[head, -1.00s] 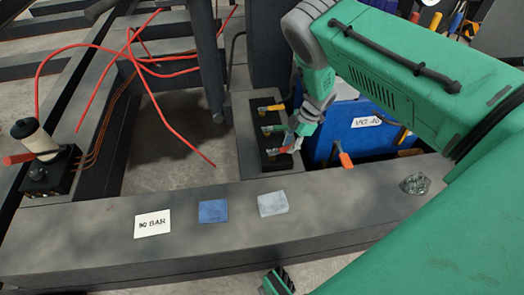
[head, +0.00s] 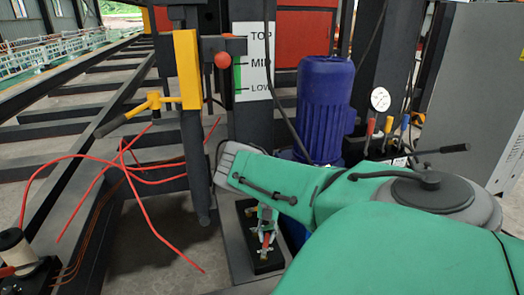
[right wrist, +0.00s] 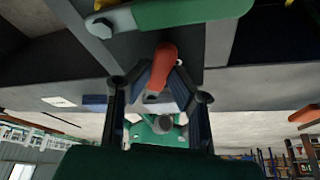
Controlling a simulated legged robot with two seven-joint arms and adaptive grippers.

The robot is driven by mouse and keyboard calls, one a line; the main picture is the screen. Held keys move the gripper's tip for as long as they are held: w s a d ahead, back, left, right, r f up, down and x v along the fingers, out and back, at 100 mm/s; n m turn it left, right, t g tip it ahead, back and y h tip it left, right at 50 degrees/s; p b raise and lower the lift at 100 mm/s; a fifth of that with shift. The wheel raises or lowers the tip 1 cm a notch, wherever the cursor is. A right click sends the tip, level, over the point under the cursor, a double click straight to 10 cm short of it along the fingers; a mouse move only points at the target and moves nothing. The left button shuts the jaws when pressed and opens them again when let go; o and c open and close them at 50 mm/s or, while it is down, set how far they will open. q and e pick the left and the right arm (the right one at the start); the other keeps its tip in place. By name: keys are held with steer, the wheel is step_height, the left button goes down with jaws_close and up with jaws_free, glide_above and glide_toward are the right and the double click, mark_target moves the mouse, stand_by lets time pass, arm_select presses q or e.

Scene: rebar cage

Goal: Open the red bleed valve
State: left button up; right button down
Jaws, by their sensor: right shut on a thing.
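The red bleed valve handle (head: 266,240) is on a dark valve block (head: 251,213) at the lower middle of the head view. My right gripper (head: 267,220) is over the block, at the red handle. In the right wrist view the red handle (right wrist: 165,62) lies between the two fingers of my right gripper (right wrist: 165,80), which are shut on it. A green handle (right wrist: 195,12) lies crosswise to the red one, and the tip of a yellow handle (right wrist: 104,4) shows at the top. My forearm hides part of the block in the head view. My left gripper is not in view.
A blue motor (head: 326,105) stands behind my right arm. A post with a yellow lever (head: 150,103) stands left of the block, near a TOP/MID/LOW scale (head: 254,62). Loose red hoses (head: 135,175) lie to the left. A gauge (head: 380,99) stands at the right.

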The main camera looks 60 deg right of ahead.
mark_target(260, 248)
steer(key=n, duration=0.1)
steer(key=w+n, duration=0.1)
steer(key=shift+w+a+n+g+h, duration=0.2)
steer(key=shift+a+n+g+h, duration=0.1)
steer(key=shift+n+g, duration=0.1)
steer(key=shift+w+a+n+g+p, duration=0.2)
steer(key=shift+w+n, duration=0.1)
steer(key=shift+n, duration=0.3)
steer(key=shift+w+a+n+g+p, duration=0.15)
steer(key=shift+w+n+g, duration=0.1)
steer(key=shift+n, duration=0.35)
steer(key=shift+h, duration=0.3)
steer(key=c, duration=1.5)
jaws_free()
steer(key=shift+w+f, duration=0.1)
steer(key=v, duration=1.1)
steer(key=shift+w+d+r, duration=0.1)
steer(key=shift+d+r, duration=0.1)
steer(key=shift+r, duration=0.1)
